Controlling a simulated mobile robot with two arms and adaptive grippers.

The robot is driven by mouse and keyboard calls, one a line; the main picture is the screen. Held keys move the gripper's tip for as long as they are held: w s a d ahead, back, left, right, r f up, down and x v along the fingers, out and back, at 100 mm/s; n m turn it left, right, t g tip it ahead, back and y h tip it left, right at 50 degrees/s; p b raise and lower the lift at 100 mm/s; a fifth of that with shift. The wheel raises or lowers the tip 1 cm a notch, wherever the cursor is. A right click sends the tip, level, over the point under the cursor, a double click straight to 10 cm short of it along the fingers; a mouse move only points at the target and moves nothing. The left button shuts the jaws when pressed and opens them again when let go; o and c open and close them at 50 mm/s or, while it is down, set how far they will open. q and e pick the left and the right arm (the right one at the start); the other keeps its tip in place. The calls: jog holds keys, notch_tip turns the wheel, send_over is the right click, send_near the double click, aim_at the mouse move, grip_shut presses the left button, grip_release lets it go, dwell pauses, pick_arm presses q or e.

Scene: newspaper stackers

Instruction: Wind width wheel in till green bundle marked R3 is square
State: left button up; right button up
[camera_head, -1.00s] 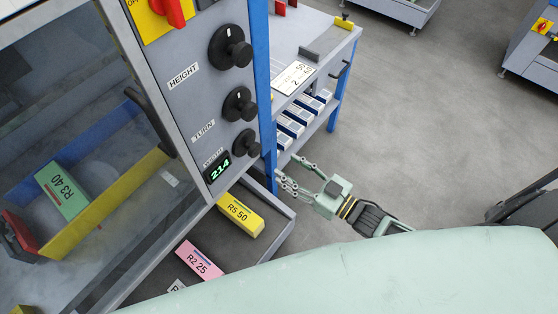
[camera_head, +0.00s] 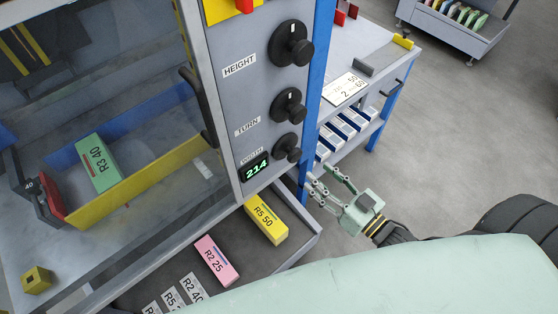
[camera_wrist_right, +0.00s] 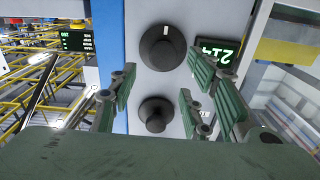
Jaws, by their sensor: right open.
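The green bundle marked R3 40 (camera_head: 100,165) lies behind the clear door, between a blue wall (camera_head: 130,123) and a yellow wall (camera_head: 140,187). I cannot tell whether it is exactly square to them. The black width wheel (camera_head: 287,147) is the lowest knob on the panel, beside a display (camera_head: 255,168) reading 214. My right gripper (camera_head: 330,180) is open and empty, below and to the right of the wheel, apart from it. In the right wrist view, its spread fingers (camera_wrist_right: 160,95) face the panel; the width wheel (camera_wrist_right: 163,48) shows upside down near the display. My left gripper is out of view.
The turn knob (camera_head: 288,106) and height knob (camera_head: 291,44) sit above the wheel. A blue post (camera_head: 318,70) borders the panel. A tray below holds a yellow R5 50 bundle (camera_head: 266,221) and a pink R2 25 bundle (camera_head: 217,261). Open floor lies right.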

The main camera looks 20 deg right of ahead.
aim_at(299, 156)
jog(key=x, duration=0.7)
jog(key=shift+w+p, duration=0.35)
jog(key=shift+c, duration=0.5)
